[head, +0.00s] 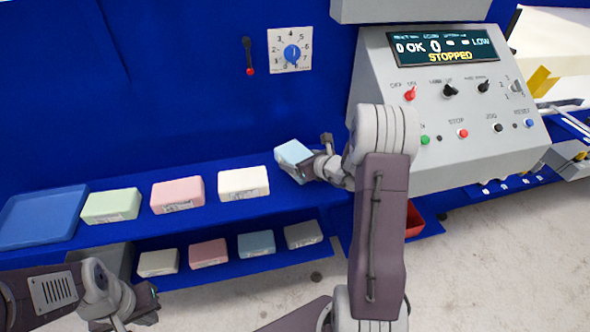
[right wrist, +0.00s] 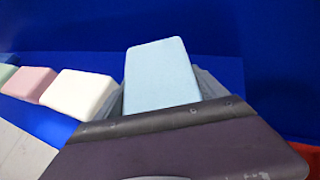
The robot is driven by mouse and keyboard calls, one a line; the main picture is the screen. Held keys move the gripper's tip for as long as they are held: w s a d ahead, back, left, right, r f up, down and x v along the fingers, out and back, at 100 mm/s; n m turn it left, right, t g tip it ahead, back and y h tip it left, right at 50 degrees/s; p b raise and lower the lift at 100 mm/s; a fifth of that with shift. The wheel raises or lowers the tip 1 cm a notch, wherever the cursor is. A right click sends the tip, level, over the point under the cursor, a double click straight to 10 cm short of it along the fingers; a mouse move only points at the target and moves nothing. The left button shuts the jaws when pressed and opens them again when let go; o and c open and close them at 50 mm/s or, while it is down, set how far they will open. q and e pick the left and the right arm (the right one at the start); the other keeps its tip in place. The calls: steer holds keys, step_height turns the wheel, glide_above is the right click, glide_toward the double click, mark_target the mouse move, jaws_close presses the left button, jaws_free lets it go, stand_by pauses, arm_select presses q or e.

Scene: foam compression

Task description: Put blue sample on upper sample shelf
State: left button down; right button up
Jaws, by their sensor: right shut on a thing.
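The light blue sample (head: 293,154) is in my right gripper (head: 308,165), at the right end of the upper sample shelf (head: 150,233). The sample looks tilted in the head view; I cannot tell whether it touches the shelf. In the right wrist view, the light blue sample (right wrist: 160,75) stands out between the fingers, against the blue back wall. Green (head: 111,205), pink (head: 177,194) and white (head: 243,182) samples sit in a row to its left on the upper shelf. My left gripper (head: 130,308) is low at the left; its fingers do not show clearly.
A lower shelf holds beige (head: 158,262), pink (head: 208,252), darker blue (head: 256,243) and grey (head: 303,234) blocks. A blue tray (head: 42,216) lies at the far left. The control console (head: 455,115) reads STOPPED. A red bin (head: 414,220) is partly behind my right arm.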

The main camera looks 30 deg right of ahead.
step_height(320, 180, down, 4)
steer(key=shift+r+b, duration=0.25)
steer(key=shift+b, duration=0.1)
steer(key=shift+f, duration=0.25)
steer(key=o, duration=1.3)
steer(key=shift+c, duration=0.2)
steer(key=shift+s+r, duration=0.15)
steer(key=shift+r, duration=0.25)
steer(key=p+v, duration=0.1)
steer(key=v, duration=1)
steer(key=shift+s, duration=0.35)
steer(key=s+a+f+n+g+y, duration=0.1)
steer(key=s+a+n+g+y, duration=0.15)
steer(key=a+n, duration=0.35)
steer(key=s+a+f+n+g+y, duration=0.25)
steer(key=a+n, duration=0.25)
steer(key=a, duration=0.3)
steer(key=s+a+f+n+g+h, duration=0.2)
steer(key=s+n+g+h, duration=0.3)
steer(key=n, duration=1.8)
steer(key=s+h, duration=0.1)
steer(key=s, duration=0.4)
steer(key=shift+s+g+h, duration=0.15)
steer(key=shift+g+h, duration=0.25)
